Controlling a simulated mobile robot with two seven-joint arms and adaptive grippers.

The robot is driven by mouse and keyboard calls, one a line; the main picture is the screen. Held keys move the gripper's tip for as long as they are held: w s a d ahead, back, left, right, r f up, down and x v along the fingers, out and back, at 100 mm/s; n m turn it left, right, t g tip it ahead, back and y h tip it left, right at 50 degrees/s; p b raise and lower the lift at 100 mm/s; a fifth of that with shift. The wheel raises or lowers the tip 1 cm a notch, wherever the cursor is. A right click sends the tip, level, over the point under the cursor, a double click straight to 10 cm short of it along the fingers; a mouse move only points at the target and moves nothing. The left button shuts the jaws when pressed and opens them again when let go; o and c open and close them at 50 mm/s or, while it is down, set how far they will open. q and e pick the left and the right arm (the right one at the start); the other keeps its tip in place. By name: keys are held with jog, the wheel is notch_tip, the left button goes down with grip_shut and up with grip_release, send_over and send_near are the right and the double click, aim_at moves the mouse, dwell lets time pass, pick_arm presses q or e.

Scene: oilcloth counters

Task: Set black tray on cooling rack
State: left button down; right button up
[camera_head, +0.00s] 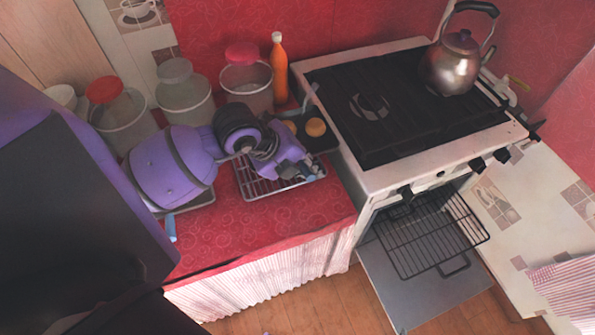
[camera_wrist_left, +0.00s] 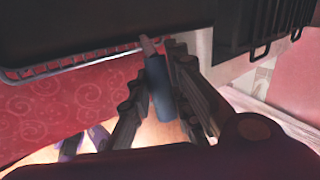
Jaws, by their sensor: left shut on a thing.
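The black tray (camera_head: 324,141) carries round orange-brown pieces and has a grey handle at its far end, beside the stove. My left gripper (camera_head: 311,172) reaches over the wire cooling rack (camera_head: 262,187) and hides part of both. In the left wrist view my left gripper (camera_wrist_left: 160,95) is shut on a grey-blue handle (camera_wrist_left: 160,88) that appears to be the tray's near one. There the dark tray underside (camera_wrist_left: 70,25) shows above the rack's wire edge (camera_wrist_left: 85,64). I cannot tell whether tray and rack touch. My right gripper is not in view.
Jars (camera_head: 183,92) and an orange bottle (camera_head: 279,70) stand along the wall. The stove (camera_head: 400,110) with a kettle (camera_head: 455,65) is on the right, its oven door (camera_head: 420,290) open. Another tray (camera_head: 195,203) lies partly under my arm. The counter front is clear.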

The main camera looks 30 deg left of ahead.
pick_arm(q)
jog(key=shift+w+a+f, duration=0.2)
jog(key=shift+a+f, duration=0.2)
jog(key=shift+f, duration=0.1)
jog(key=shift+w+a+f, duration=0.15)
jog(key=shift+a+f, duration=0.25)
jog(key=shift+f, duration=0.1)
jog(key=f, duration=0.3)
jog(key=shift+w+a+f, duration=0.1)
jog(key=shift+a+f, duration=0.2)
jog(key=shift+f, duration=0.1)
jog(key=c, duration=1.9)
grip_release()
jog(key=shift+f, duration=0.1)
